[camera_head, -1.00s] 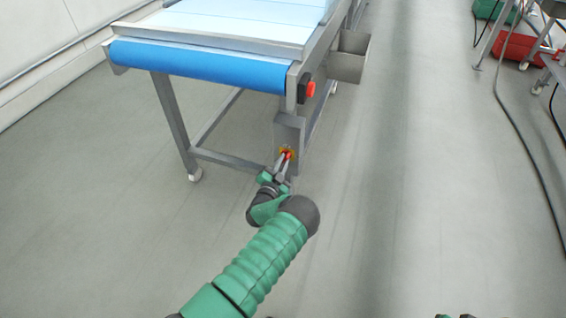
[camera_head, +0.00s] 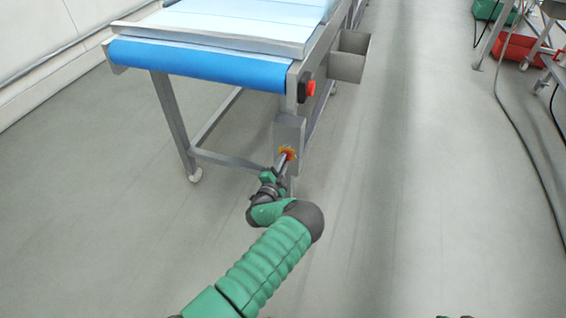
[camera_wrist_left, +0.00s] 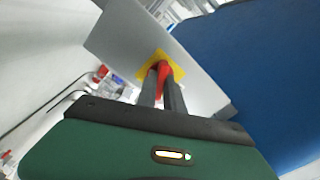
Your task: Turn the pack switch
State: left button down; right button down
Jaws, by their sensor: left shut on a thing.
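The pack switch (camera_wrist_left: 163,70) has a red handle on a yellow plate (camera_wrist_left: 151,66), set on a grey box (camera_head: 289,131) on the conveyor's leg. In the head view the switch (camera_head: 289,153) is small and partly covered by my gripper. My left gripper (camera_head: 284,160) reaches it from below and in front. In the left wrist view its two fingers (camera_wrist_left: 165,85) are closed on the red handle. The wrist view is tilted, and the fingers hide part of the handle. My right gripper does not clearly show; only dark bits appear at the bottom edge of the head view.
The conveyor (camera_head: 200,63) with a blue roller end stands above the box. A red button (camera_head: 311,88) sits on its corner post. A grey bin (camera_head: 349,58) hangs on its right side. A cable (camera_head: 520,140) lies on the floor at right. The floor between is clear.

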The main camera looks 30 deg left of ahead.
pick_arm(q)
jog(key=shift+s+d+f, duration=0.1)
jog(key=shift+f, duration=0.15)
jog(key=c, duration=1.5)
grip_release()
jog(key=shift+o, duration=0.2)
jog(key=shift+r, duration=0.1)
jog(key=p+v, duration=0.5)
jog(key=v, duration=1.1)
jog(key=shift+s+d, duration=0.2)
jog(key=shift+s, duration=0.15)
